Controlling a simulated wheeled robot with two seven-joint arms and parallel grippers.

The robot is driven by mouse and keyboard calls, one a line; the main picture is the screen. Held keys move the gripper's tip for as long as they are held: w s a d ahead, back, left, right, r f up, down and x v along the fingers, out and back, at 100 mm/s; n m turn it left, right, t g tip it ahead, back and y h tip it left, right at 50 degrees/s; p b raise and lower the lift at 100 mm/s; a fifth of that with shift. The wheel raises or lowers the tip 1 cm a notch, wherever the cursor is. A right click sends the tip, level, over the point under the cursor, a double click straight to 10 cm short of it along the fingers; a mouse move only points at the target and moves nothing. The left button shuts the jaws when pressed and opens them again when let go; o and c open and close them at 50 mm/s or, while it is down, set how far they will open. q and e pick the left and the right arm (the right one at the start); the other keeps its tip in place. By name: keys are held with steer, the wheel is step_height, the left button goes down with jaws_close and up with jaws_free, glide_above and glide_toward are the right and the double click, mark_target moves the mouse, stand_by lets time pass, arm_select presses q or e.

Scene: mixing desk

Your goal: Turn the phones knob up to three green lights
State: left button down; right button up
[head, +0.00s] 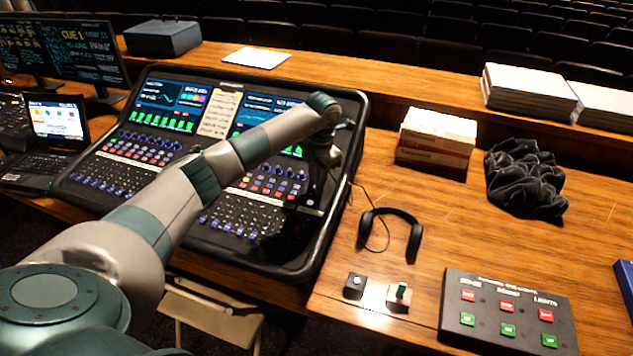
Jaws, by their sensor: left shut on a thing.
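The mixing desk (350,120) is a black console with two screens, rows of coloured buttons and many small blue knobs. My left arm reaches across it from the lower left. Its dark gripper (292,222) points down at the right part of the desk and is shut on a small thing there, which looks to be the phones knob. The knob itself is hidden by the dark fingers, and its lights cannot be made out. My right gripper is not in view.
Black headphones (415,240) lie right of the desk, near two small boxes (355,285) (399,297). A button panel (510,312) is at the lower right. Stacked boxes (436,138) and dark cloth (524,178) lie behind. A laptop (55,130) stands left.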

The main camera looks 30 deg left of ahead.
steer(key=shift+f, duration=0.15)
arm_select(q)
steer(key=shift+a+f+m+b, duration=0.1)
steer(key=shift+f+m+b, duration=0.05)
steer(key=shift+m+b, duration=0.95)
steer(key=m+b, duration=0.4)
steer(key=b, duration=0.1)
steer(key=shift+m+t, duration=0.3)
steer(key=shift+m, duration=0.1)
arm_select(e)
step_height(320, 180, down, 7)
arm_select(q)
steer(key=m+b, duration=0.3)
steer(key=m, duration=0.1)
steer(key=shift+s+m, duration=0.1)
steer(key=shift+m, duration=0.3)
steer(key=shift+r, duration=0.2)
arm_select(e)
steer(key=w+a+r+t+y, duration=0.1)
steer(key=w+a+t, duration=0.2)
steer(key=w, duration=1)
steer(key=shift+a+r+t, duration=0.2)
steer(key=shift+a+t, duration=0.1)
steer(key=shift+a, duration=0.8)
arm_select(q)
steer(key=c, duration=1.7)
jaws_free()
steer(key=shift+o, duration=0.2)
